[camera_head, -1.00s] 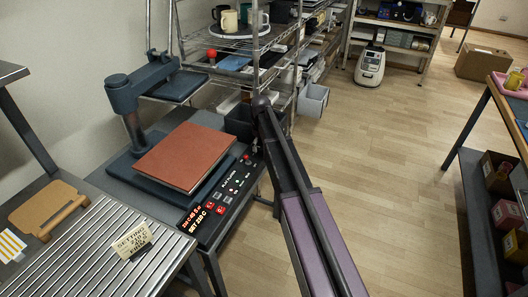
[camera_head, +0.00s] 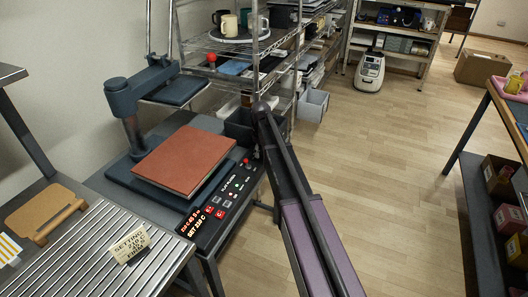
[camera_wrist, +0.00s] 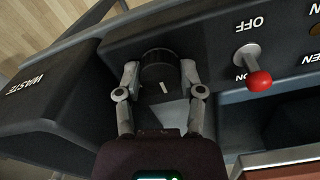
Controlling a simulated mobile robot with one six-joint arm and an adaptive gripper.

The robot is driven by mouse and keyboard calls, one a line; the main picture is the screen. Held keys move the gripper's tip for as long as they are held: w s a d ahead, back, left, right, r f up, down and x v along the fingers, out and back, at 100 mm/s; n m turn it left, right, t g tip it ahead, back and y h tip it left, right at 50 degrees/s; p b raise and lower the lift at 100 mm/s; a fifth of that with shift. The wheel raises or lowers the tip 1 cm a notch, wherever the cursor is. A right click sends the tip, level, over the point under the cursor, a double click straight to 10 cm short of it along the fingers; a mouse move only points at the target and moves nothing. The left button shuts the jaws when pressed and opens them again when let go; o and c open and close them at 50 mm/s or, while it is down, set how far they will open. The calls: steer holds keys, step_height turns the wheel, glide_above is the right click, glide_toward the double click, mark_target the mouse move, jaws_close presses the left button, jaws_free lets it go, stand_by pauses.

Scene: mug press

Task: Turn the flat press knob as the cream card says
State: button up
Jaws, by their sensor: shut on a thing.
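The flat press knob (camera_wrist: 158,72) is a dark round knob with a white mark on its face in the wrist view. My gripper (camera_wrist: 160,78) is shut on it, one finger on each side. In the head view my arm hides the knob and gripper. The cream card (camera_head: 129,244) stands tilted on the ribbed metal table; its small print seems to read "SETTING 210 C 45 S FIRM". The flat press (camera_head: 128,118) has its upper plate swung aside and a red-brown pad (camera_head: 184,158) on its bed. Its panel (camera_head: 216,210) shows lit red and orange digits.
A red-tipped switch (camera_wrist: 258,79) marked OFF and ON is close beside my gripper. A dark bin (camera_wrist: 45,110) marked WASTE lies on the other side. A wire shelf (camera_head: 235,38) with mugs stands behind the press.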

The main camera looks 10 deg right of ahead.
steer(key=shift+d, duration=0.3)
steer(key=shift+a, duration=0.3)
steer(key=shift+a, duration=0.15)
stand_by(0.6)
steer(key=o, duration=1.2)
steer(key=shift+w, duration=0.1)
steer(key=shift+c, duration=0.2)
